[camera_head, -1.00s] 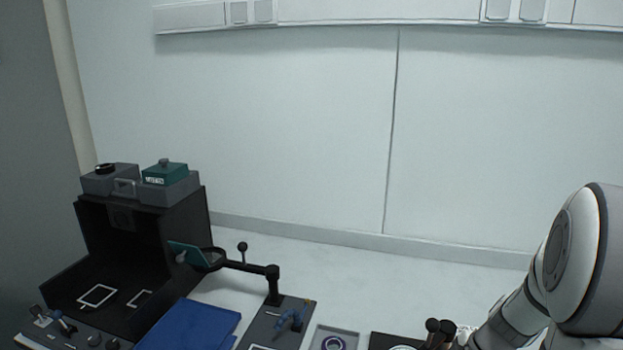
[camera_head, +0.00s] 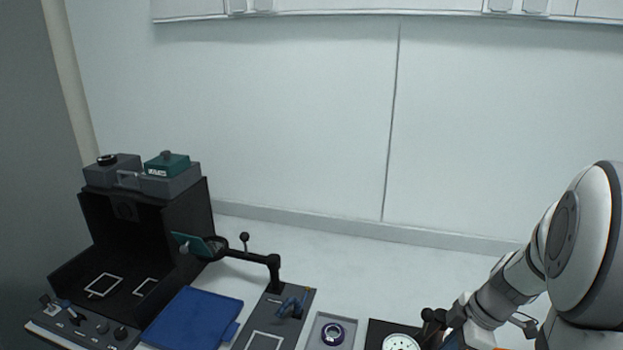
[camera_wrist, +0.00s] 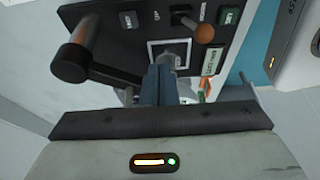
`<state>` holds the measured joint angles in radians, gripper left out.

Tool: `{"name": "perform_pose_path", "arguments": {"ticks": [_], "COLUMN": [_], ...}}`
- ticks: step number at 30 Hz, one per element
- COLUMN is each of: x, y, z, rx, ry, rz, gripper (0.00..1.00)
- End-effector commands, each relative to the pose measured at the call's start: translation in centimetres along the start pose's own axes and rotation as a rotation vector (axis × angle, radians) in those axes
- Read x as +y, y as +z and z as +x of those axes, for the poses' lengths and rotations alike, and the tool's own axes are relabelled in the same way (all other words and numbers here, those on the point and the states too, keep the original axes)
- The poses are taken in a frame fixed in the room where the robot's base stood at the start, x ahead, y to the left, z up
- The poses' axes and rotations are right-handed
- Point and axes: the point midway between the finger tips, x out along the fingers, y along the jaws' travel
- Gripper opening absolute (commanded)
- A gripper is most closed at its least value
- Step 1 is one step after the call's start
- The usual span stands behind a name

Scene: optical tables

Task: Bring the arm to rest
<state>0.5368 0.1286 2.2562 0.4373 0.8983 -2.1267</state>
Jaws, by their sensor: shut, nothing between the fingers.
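My gripper (camera_wrist: 164,82) shows in the wrist view with its two dark blue-grey fingers together and nothing seen between them. Its tips are in front of a black panel (camera_wrist: 140,45) with small labels, near a grey round post in a white square outline (camera_wrist: 168,52). I cannot tell whether they touch it. My arm (camera_head: 545,265) is at the right of the head view, bent down toward the bottom edge. The gripper itself cannot be made out there.
A black handle (camera_wrist: 75,60) and an orange-ball lever (camera_wrist: 203,33) stand close to my fingers. In the head view are a black open box (camera_head: 135,235), a blue mat (camera_head: 195,318), a jointed stand (camera_head: 272,275), a tray with a ring (camera_head: 312,338) and a white dial (camera_head: 400,342).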

Motion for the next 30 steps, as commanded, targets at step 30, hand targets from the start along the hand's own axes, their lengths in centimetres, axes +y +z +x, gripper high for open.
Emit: {"name": "perform_pose_path", "arguments": {"ticks": [30], "x": [-7.2], "y": [-8.9], "z": [-3.9], "rx": [-0.166], "ry": [0.150], "rz": [0.697], "gripper": [0.00]}}
